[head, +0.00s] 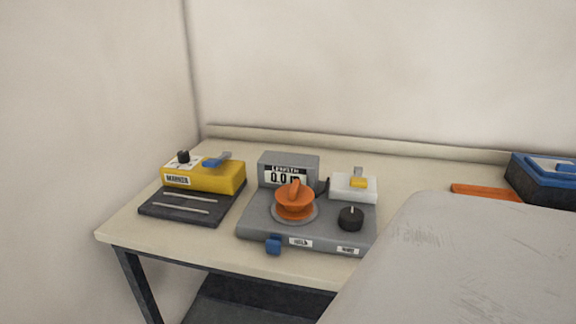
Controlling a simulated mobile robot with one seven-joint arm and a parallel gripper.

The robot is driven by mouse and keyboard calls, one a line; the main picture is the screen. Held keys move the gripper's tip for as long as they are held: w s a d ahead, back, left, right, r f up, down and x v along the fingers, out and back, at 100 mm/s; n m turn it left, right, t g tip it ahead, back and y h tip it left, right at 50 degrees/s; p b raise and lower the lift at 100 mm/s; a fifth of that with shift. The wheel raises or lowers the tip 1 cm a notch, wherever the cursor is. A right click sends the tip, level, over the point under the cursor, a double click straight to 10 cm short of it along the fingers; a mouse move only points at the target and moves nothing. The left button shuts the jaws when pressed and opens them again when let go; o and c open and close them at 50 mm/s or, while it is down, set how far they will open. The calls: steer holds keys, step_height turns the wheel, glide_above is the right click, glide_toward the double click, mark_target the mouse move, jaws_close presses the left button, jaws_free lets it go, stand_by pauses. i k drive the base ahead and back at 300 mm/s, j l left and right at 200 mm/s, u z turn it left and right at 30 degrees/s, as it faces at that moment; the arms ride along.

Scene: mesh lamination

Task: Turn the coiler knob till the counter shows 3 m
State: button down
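The coiler unit (255,222) is a grey block on the bench, with a counter (286,176) standing at its back. The counter reads 0.0 m under a "LENGTH" label. An orange spool (294,199) with a raised grip sits on a round grey disc in front of the counter. A black knob (350,219) with a pale pointer line sits at the unit's front right, above a small white label too small to read surely. A blue tab (273,244) sticks out at the front edge, beside another label. My gripper is not in view.
A yellow marker box (205,177) with a black knob and blue lever stands on a dark plate (185,211) at left. A white block (353,187) with a yellow-tipped lever adjoins the coiler. A blue-and-dark box (545,178) and orange strip (487,192) are at right. Walls bound the bench.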

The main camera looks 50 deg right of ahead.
mark_target(351, 218)
steer(key=z, duration=1.85)
steer(key=i+l+u, duration=0.3)
steer(key=l+u, duration=0.15)
steer(key=u, duration=0.15)
steer(key=k+j+z, duration=0.15)
steer(key=k+z, duration=0.25)
steer(key=k, duration=0.25)
